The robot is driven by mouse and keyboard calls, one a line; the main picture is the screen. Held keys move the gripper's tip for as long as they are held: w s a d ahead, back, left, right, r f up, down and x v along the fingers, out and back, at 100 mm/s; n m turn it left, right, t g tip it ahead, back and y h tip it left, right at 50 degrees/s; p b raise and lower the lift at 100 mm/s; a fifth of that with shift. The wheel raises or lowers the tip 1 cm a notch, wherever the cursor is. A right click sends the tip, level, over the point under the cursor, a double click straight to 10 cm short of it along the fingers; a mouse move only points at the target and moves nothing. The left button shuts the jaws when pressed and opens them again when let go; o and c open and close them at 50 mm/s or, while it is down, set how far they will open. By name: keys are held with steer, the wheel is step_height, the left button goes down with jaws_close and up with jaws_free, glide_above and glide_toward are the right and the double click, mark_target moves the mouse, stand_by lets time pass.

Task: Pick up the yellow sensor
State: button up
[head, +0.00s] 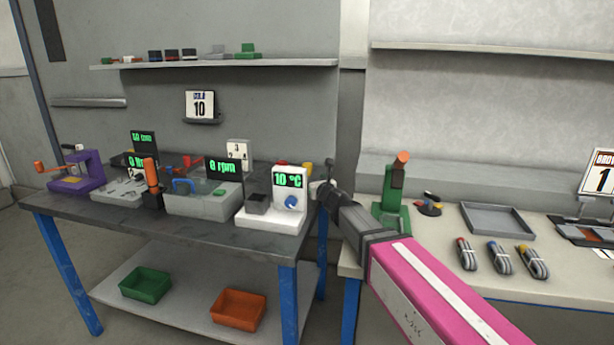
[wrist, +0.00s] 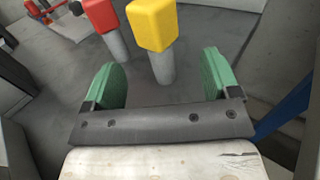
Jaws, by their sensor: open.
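The yellow sensor (wrist: 153,25) has a yellow block head on a grey cylindrical stem and stands upright on the dark table. In the wrist view it is ahead of my gripper (wrist: 167,82), with its stem base between the two green fingers, nearer the right one. My gripper is open and empty. In the head view the yellow sensor (head: 307,170) is a small yellow patch behind the 10 °C device, mostly hidden. My gripper (head: 322,188) is at the right end of the dark table there, its fingers hard to make out.
A red-headed sensor (wrist: 101,16) stands close to the left of the yellow one. The white 10 °C device (head: 262,222) and the grey rpm box (head: 200,205) stand in front. A green stand (head: 391,195) is on the right-hand table.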

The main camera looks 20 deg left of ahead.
mark_target(309, 177)
steer(key=x, duration=0.5)
steer(key=shift+w+a, duration=0.1)
steer(key=c, duration=1)
